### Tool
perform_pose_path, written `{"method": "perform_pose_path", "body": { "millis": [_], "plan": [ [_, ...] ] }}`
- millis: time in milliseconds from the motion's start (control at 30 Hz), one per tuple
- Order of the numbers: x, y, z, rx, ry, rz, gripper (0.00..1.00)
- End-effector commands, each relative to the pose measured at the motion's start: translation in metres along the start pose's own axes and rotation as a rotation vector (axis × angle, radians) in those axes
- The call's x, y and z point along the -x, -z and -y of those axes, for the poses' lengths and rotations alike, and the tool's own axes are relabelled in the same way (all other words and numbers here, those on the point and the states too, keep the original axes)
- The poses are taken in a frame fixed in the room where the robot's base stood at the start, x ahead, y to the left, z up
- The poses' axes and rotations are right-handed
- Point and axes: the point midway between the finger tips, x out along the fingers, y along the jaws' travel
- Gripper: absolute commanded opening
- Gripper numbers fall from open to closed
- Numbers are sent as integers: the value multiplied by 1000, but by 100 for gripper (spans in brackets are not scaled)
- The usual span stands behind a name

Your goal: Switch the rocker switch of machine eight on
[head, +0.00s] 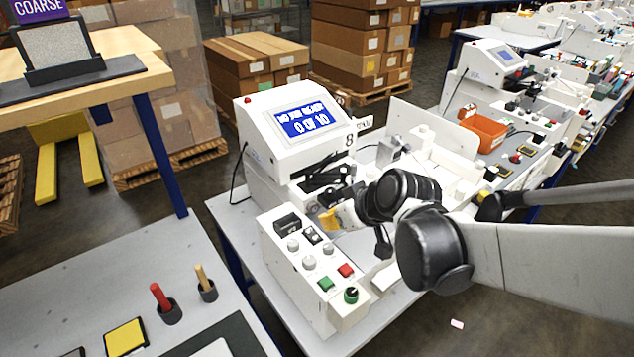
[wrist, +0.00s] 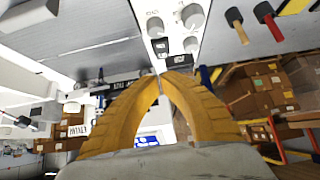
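Machine eight (head: 290,150) is a white machine with a lit blue display and an "8" on its side. Its control panel (head: 275,260) carries a small black rocker switch (head: 311,236) among grey knobs. The rocker switch also shows in the wrist view (wrist: 162,45), just beyond my fingertips. Which side of it is pressed is too small to tell. My gripper (head: 328,221) has yellow fingers and is beside the switch, to its right in the head view. In the wrist view the fingertips (wrist: 162,77) meet, with nothing between them. I see no contact with the switch.
The panel also has a black box (head: 288,223), a green button (head: 326,284), a red button (head: 345,270) and a black-green knob (head: 351,295). A bench with red and wooden handles (head: 161,297) stands at left. Another machine (head: 490,70) stands behind at right.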

Motion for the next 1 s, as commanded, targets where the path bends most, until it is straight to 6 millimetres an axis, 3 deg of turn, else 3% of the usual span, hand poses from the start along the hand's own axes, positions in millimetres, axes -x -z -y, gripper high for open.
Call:
{"method": "perform_pose_path", "body": {
  "millis": [100, 300, 767, 867, 1000],
  "plan": [
    [25, -3, 0, -2, -1, -1, 0],
    [45, -8, 0, -1, -1, 0, 0],
    [49, -12, 0, -6, -5, 3, 0],
    [59, -23, -2, -45, -33, 22, 0],
    [88, -57, -8, -163, -121, 69, 0]
  ]
}}
